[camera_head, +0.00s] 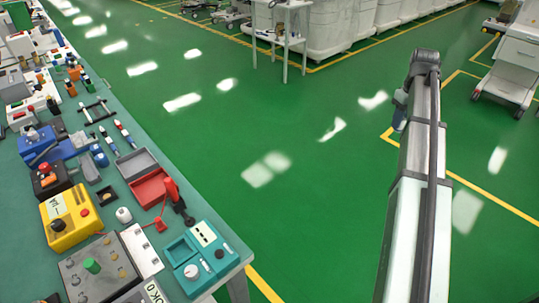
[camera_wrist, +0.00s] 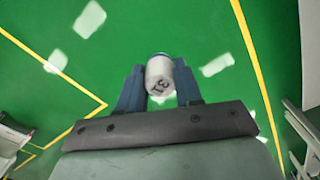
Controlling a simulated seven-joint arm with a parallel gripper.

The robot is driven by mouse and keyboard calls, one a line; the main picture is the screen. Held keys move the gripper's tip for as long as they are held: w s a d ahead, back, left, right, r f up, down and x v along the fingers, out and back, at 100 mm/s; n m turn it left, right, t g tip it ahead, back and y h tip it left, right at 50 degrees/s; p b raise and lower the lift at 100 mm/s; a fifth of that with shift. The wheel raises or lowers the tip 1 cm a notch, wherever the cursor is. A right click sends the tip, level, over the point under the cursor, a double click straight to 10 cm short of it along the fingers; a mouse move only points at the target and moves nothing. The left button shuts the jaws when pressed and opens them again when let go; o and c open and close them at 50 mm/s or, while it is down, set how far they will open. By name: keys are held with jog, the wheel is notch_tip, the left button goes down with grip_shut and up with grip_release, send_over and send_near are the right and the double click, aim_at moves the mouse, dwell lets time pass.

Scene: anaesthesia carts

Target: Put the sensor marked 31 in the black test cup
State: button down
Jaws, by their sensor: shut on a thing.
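In the wrist view my gripper (camera_wrist: 159,78) is shut on a white cylindrical sensor (camera_wrist: 160,76). Dark digits on the sensor's near end look like 31, turned in the picture. Its far end has a grey-blue rim. The sensor is held above green floor, with no bench beneath it in that view. In the head view a small black open holder (camera_head: 107,195) sits on the bench at the left; it may be the black test cup, but it is too small to be sure. A short white cylinder (camera_head: 123,215) stands beside it.
The crowded teal bench (camera_head: 228,266) runs along the left. A red and grey open box (camera_head: 150,187), a yellow box (camera_head: 70,216) and a teal device (camera_head: 202,262) stand near the black holder. Open green floor lies between the bench and my arm. White carts stand farther back.

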jog(key=w+a+n, duration=0.2)
jog(key=w+a, duration=0.1)
jog(key=a, duration=1)
jog(key=w+a+n, duration=0.2)
jog(key=w+a, duration=0.1)
jog(key=a, duration=1.1)
jog(key=s+a+n, duration=0.2)
jog(key=a+n, duration=0.1)
jog(key=a, duration=2.1)
jog(key=n, duration=0.7)
send_over(107, 196)
jog(key=f, duration=0.1)
jog(key=shift+s+d+f, duration=0.1)
jog(key=shift+f, duration=4.45)
jog(key=shift+f, duration=0.15)
